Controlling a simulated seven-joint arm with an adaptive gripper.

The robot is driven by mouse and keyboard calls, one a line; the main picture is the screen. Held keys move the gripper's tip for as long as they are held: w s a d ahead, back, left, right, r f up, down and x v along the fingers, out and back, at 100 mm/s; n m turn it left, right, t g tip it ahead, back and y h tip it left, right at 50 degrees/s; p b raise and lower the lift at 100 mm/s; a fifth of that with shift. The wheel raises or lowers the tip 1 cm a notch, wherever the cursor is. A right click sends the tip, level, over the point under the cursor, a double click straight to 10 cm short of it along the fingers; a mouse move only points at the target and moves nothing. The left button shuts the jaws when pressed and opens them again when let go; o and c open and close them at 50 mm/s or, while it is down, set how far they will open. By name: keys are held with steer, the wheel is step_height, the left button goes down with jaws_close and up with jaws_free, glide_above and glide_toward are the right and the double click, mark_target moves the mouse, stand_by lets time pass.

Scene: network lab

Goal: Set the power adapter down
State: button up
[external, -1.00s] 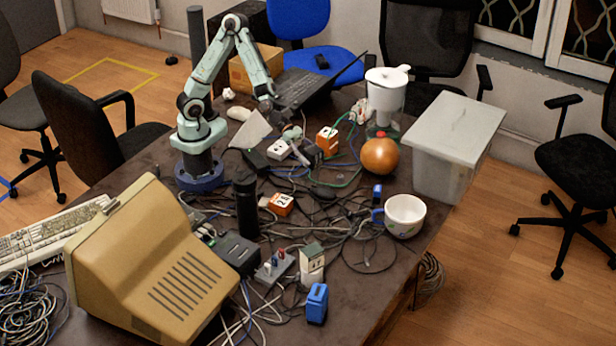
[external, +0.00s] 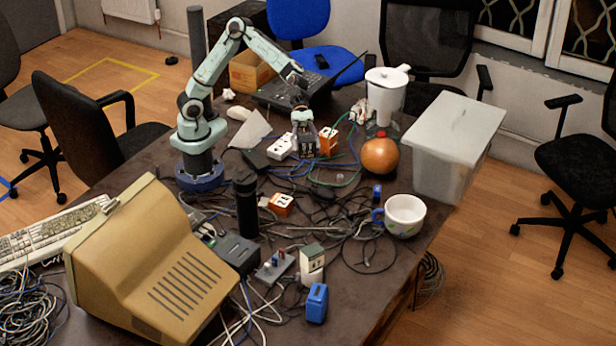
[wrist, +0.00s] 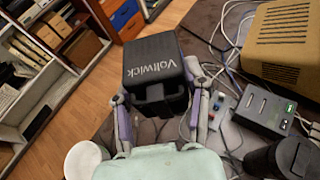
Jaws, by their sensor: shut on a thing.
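In the wrist view the power adapter (wrist: 155,68) is a black block with "Voltwick" printed in pale letters. My gripper (wrist: 160,105) is shut on it, with one finger on each side. In the external view my gripper (external: 304,147) hangs over the cluttered far half of the table, between the white socket strip and an orange-and-white block. The adapter is too small and too covered by the fingers there to make out clearly. I cannot tell whether it touches the table or cables.
Tangled cables cover the table's middle. The white socket strip (external: 281,146) and orange-and-white block (external: 328,141) flank my gripper. A copper-coloured ball (external: 380,156), white mug (external: 404,214), black cylinder (external: 247,207) and beige monitor (external: 150,265) also stand around. Bare tabletop (external: 375,300) shows near the front right.

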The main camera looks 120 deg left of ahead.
steer(key=w+d+f+m+g+h, duration=0.1)
steer(key=w+d+f+g, duration=0.1)
steer(key=w+d+f, duration=0.4)
steer(key=m+g+h, duration=0.1)
steer(key=m, duration=0.1)
glide_above(277, 311)
step_height(277, 311, down, 23)
steer(key=shift+s+f, duration=0.1)
steer(key=shift+f, duration=0.05)
steer(key=shift+m, duration=0.3)
steer(key=shift+f, duration=2.15)
steer(key=shift+f, duration=0.2)
steer(key=o, duration=1.2)
